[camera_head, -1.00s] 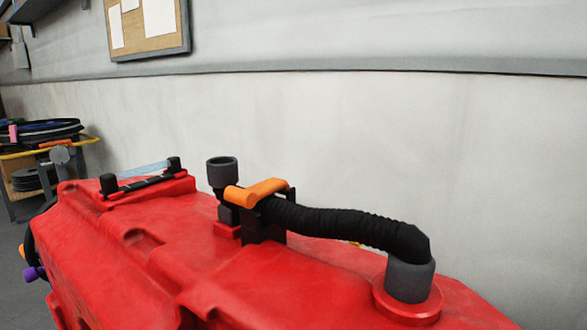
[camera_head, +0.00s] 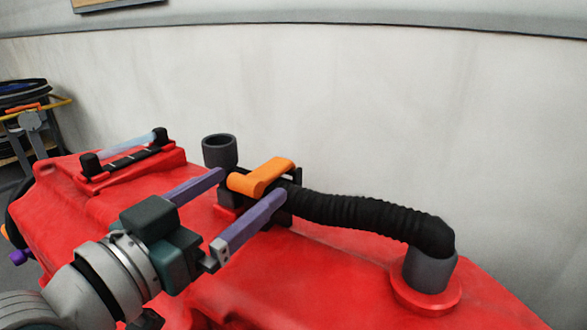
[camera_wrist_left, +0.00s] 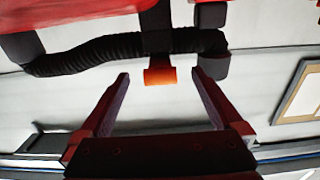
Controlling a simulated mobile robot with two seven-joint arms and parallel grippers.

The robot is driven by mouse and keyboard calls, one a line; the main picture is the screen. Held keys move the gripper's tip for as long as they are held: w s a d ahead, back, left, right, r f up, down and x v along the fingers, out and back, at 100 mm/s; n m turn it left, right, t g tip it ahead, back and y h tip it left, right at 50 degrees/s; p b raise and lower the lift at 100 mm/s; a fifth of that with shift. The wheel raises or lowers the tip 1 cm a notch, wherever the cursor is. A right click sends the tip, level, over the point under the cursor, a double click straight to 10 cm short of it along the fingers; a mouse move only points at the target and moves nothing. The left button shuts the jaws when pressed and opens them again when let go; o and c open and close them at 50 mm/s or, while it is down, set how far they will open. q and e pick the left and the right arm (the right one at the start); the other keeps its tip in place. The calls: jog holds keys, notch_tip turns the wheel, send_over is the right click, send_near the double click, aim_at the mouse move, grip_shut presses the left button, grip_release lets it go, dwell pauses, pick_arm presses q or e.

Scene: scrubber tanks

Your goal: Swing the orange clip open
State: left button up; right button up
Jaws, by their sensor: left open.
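The orange clip (camera_head: 262,177) sits over the black holder at the left end of the black ribbed hose (camera_head: 360,219), on top of the red tank (camera_head: 330,270). It looks closed across the hose. My left gripper (camera_head: 250,187) is open, its two purple fingers reaching either side of the clip in the head view. In the left wrist view the orange clip (camera_wrist_left: 160,76) lies ahead, between the spread fingertips (camera_wrist_left: 160,75), with clear space on both sides. No contact shows. My right gripper is not in view.
A grey upright pipe stub (camera_head: 220,152) stands just behind the left finger. A grey elbow fitting (camera_head: 430,270) holds the hose's right end. A clear level tube (camera_head: 125,150) lies at the tank's left. A pale wall (camera_head: 430,110) stands behind.

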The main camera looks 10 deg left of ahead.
aim_at(266, 176)
pick_arm(q)
jog(key=shift+x, duration=1.1)
grip_shut()
